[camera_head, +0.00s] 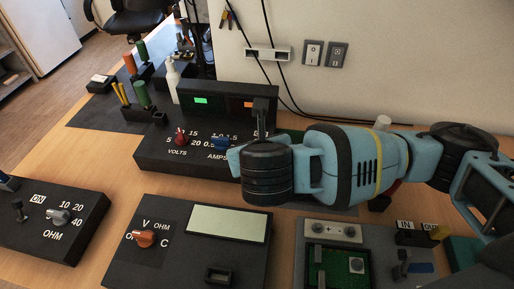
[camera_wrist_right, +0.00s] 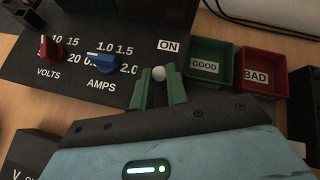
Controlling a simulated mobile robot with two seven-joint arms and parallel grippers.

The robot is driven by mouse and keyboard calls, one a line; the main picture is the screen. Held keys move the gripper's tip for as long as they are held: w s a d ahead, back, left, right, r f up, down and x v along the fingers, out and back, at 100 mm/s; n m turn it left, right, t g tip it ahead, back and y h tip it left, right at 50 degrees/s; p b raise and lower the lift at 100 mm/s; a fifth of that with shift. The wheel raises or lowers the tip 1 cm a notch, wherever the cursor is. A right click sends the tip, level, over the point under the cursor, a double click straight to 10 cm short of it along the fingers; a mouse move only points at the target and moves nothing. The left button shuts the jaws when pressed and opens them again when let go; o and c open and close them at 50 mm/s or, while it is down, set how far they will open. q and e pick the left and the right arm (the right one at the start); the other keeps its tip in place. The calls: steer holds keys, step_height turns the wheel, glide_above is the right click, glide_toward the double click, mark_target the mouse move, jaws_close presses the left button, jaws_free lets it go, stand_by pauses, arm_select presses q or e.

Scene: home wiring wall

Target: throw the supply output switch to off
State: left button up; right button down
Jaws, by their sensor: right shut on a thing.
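The supply (camera_head: 165,150) is a black box with a red VOLTS knob (camera_head: 181,137), a blue AMPS knob (camera_head: 222,142) and two lit displays. In the right wrist view its output switch shows as a pale round lever tip (camera_wrist_right: 158,73) just below the ON label (camera_wrist_right: 169,46). My right gripper (camera_wrist_right: 159,87) is shut on this lever, with its green fingers on either side of the tip. In the head view my right wrist hides the switch and fingertips. My left gripper is not in view.
Green GOOD (camera_wrist_right: 207,65) and red BAD (camera_wrist_right: 258,75) bins stand right of the supply. A meter (camera_head: 190,245) and a green board (camera_head: 330,262) lie in front. An OHM box (camera_head: 50,220) is at left. Bare table lies between the boxes.

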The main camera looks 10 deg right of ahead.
stand_by(0.4)
steer(key=c, duration=1.4)
jaws_free()
steer(key=v, duration=0.7)
steer(key=shift+s+a+r, duration=0.1)
steer(key=shift+s+r, duration=0.1)
steer(key=shift+s, duration=0.15)
